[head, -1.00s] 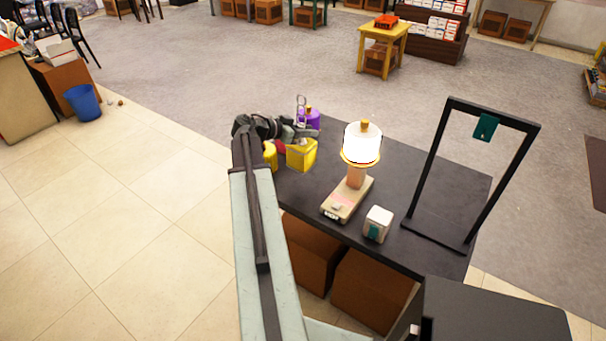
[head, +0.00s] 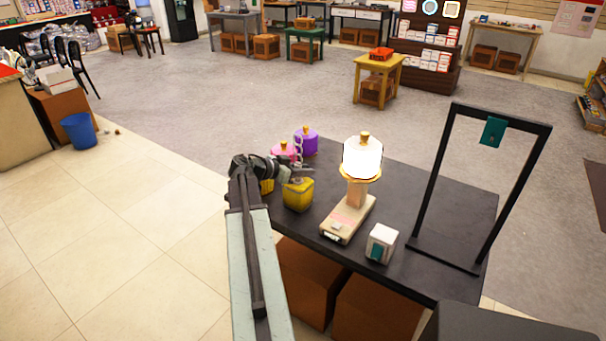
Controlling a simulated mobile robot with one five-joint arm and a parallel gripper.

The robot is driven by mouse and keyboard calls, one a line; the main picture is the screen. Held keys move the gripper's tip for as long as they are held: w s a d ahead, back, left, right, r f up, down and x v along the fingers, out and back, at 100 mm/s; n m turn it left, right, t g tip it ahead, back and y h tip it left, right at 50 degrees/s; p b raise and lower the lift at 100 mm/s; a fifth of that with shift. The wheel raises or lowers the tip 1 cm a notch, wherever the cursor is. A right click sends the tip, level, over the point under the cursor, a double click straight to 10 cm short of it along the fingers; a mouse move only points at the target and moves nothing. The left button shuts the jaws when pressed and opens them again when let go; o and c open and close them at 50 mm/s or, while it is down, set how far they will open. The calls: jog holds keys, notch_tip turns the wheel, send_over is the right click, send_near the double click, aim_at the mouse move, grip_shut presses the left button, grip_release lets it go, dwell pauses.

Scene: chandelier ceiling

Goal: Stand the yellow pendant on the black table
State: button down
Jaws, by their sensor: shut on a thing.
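The yellow pendant (head: 298,196) is a rounded yellow block near the left end of the black table (head: 400,205). A grey hook-like piece rises above it. My gripper (head: 293,174) is at its top and shut on it. The pendant looks roughly upright, low over the tabletop; I cannot tell whether its base touches the table. Behind it on the table are a pink pendant (head: 284,150) and a purple pendant (head: 306,142). Another yellow thing (head: 267,187) shows just left of it, partly hidden by my arm.
A lit lamp-like pendant on a beige stand (head: 348,220) stands right of the yellow pendant. A white and teal cube (head: 381,243) sits near the front edge. A black frame with a teal tag (head: 492,132) stands at the right. Tabletop between lamp and frame is clear.

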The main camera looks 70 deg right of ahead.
jog(key=c, duration=1.3)
grip_release()
jog(key=shift+f, duration=0.1)
jog(key=shift+o, duration=0.2)
jog(key=shift+r, duration=0.2)
jog(key=p+v, duration=0.4)
jog(key=v, duration=0.8)
jog(key=shift+p, duration=0.4)
